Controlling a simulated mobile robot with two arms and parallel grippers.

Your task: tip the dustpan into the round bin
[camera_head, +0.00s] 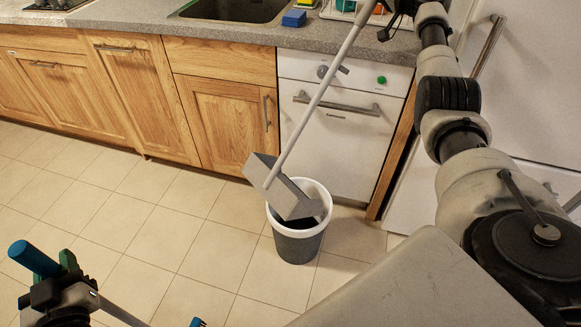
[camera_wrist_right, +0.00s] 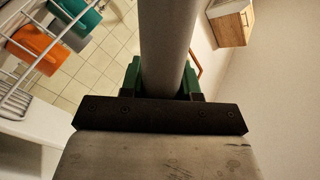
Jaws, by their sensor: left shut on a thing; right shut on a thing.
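The grey dustpan (camera_head: 290,198) has a long grey handle and is steeply tilted, with its lower edge over or inside the opening of the round bin (camera_head: 295,245). The bin is white at the rim and dark grey below, standing on the floor. My right gripper (camera_wrist_right: 162,82) is shut on the dustpan's handle (camera_wrist_right: 165,40), high above the bin. The dustpan hides part of the bin's inside, and I cannot see any debris.
A white dishwasher (camera_head: 335,135) stands right behind the bin, with wooden cabinets (camera_head: 225,115) to its left. The grey counter (camera_head: 240,35) holds a sink, a blue sponge (camera_head: 294,17) and a dish rack (camera_wrist_right: 35,50). The tiled floor left of the bin is clear.

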